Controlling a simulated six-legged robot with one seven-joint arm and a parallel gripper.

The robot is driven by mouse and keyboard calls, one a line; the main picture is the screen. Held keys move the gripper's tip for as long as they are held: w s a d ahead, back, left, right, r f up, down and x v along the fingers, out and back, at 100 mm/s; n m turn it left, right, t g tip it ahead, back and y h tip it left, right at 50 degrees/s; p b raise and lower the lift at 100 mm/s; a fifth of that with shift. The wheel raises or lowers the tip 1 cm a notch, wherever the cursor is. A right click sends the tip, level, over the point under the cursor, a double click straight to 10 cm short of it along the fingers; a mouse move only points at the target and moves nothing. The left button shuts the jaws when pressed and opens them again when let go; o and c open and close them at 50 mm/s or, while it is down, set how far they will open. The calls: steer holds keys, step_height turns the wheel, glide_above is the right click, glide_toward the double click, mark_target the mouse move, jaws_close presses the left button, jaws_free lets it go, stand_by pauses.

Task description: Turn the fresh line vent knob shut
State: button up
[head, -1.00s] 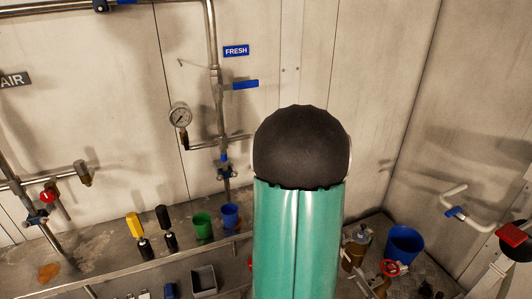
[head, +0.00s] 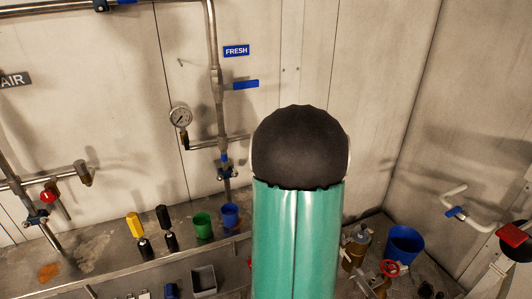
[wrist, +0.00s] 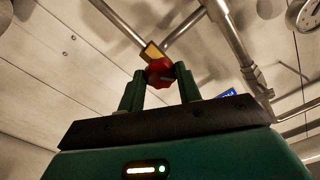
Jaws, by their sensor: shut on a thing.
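A red lobed knob (wrist: 160,73) shows in the wrist view, at the end of a brass fitting (wrist: 152,51) on a metal pipe. My gripper (wrist: 160,76) has its two green fingers closed on either side of this knob. A light mark shows on the knob's face. In the head view the FRESH label (head: 236,51) is beside a vertical pipe (head: 217,90) on the wall. A branch of that pipe runs right and passes behind my arm. My arm hides the gripper and the held knob in that view.
A pressure gauge (head: 181,117) is left of the fresh pipe. A shelf below holds a yellow-handled tool (head: 134,225), a black-handled tool (head: 164,217), a green cup (head: 202,226) and a blue cup (head: 230,215). Another red knob (head: 48,196) is on the AIR side.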

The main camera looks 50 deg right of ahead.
steer(key=m, duration=0.7)
stand_by(0.6)
steer(key=o, duration=1)
steer(key=shift+s+a, duration=0.1)
steer(key=v, duration=1.3)
steer(key=shift+s, duration=0.25)
steer(key=shift+w+a, duration=0.1)
steer(key=shift+a, duration=0.05)
